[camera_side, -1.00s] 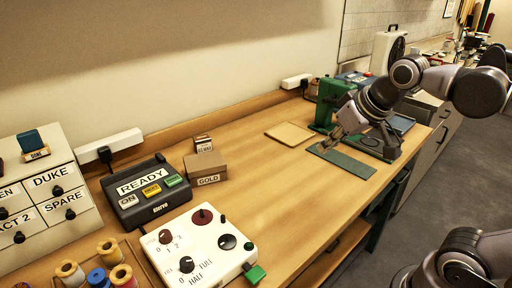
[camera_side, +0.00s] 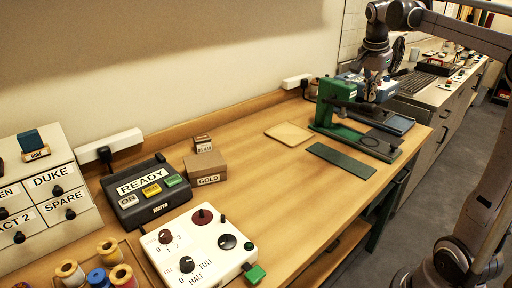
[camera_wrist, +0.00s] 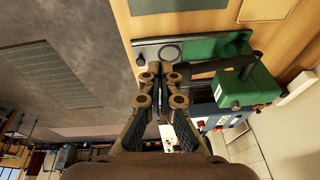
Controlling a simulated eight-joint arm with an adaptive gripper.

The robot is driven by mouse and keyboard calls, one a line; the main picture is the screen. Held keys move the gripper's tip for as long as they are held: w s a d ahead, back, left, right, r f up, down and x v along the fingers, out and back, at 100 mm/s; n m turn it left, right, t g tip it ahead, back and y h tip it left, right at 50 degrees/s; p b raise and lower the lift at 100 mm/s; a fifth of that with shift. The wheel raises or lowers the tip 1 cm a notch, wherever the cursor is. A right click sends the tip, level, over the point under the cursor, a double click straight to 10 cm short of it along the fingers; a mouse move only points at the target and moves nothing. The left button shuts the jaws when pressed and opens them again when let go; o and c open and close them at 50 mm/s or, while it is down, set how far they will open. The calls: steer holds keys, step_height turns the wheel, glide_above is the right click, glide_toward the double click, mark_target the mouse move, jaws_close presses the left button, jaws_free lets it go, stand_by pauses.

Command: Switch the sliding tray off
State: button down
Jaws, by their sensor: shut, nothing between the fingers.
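My gripper (camera_side: 372,92) is shut and empty. It points down above the far right part of the bench, behind the green press in the side view. In the wrist view its fingertips (camera_wrist: 164,72) show in front of the press's base plate. A blue box (camera_side: 385,88) with a dark flat tray (camera_side: 398,121) in front of it stands behind the press, partly hidden by the press and gripper. The wrist view shows the blue box (camera_wrist: 212,112) with a small red part beside my fingers. I cannot tell whether this is the sliding tray, or its switch state.
The green press (camera_side: 334,106) stands close to my gripper. A dark green mat (camera_side: 341,160) and a tan pad (camera_side: 288,133) lie on the bench. A white knob panel (camera_side: 205,246), a READY box (camera_side: 147,194) and a GOLD box (camera_side: 206,168) stand nearer. The middle bench is clear.

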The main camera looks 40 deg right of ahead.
steer(key=s+d+f+m+g, duration=0.2)
steer(key=s+d+m, duration=0.2)
steer(key=d+m, duration=0.55)
steer(key=m+g+y, duration=0.1)
steer(key=m+g, duration=0.1)
glide_above(398, 152)
step_height(398, 152, down, 7)
steer(key=shift+s+a+f, duration=0.1)
steer(key=shift+s+f, duration=0.25)
steer(key=shift+f, duration=0.15)
steer(key=x, duration=0.3)
steer(key=w+x, duration=0.1)
steer(key=x, duration=0.2)
steer(key=a+x, duration=0.1)
steer(key=x, duration=0.2)
steer(key=shift+w+f, duration=0.3)
steer(key=shift+f, duration=0.4)
steer(key=shift+w+a+f, duration=0.15)
steer(key=shift+w+a, duration=0.35)
steer(key=shift+w, duration=0.35)
steer(key=shift+w, duration=0.1)
